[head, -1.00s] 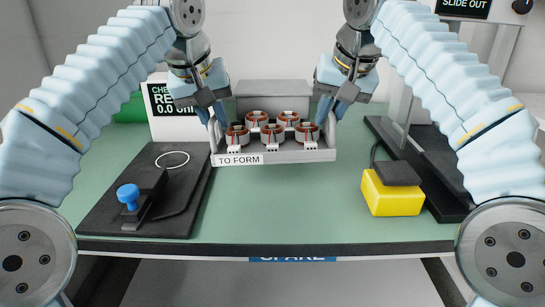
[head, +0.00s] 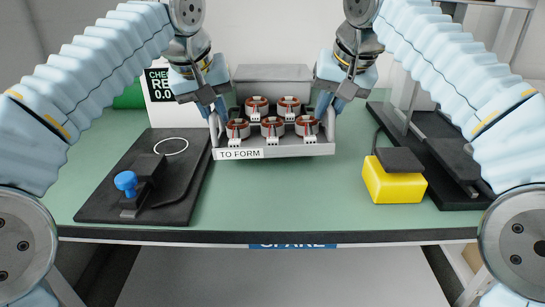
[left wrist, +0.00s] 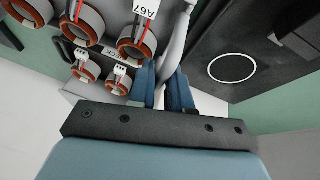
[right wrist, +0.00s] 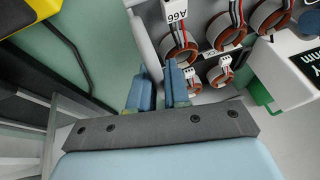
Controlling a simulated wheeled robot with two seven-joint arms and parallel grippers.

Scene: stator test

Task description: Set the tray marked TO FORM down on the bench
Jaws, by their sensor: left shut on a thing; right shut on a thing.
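The grey tray marked TO FORM (head: 290,151) is in the middle of the head view, level, with several copper-wound stators (head: 271,127) in it. The tray is over the green bench (head: 280,200). I cannot tell whether its underside touches the bench.
A black fixture plate (head: 105,195) with a blue knob (head: 125,182) lies at left. A yellow block with a black top (head: 393,183) and a black stand (head: 450,165) are at right. A grey box (head: 273,74) is behind the tray. The bench in front of the tray is clear.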

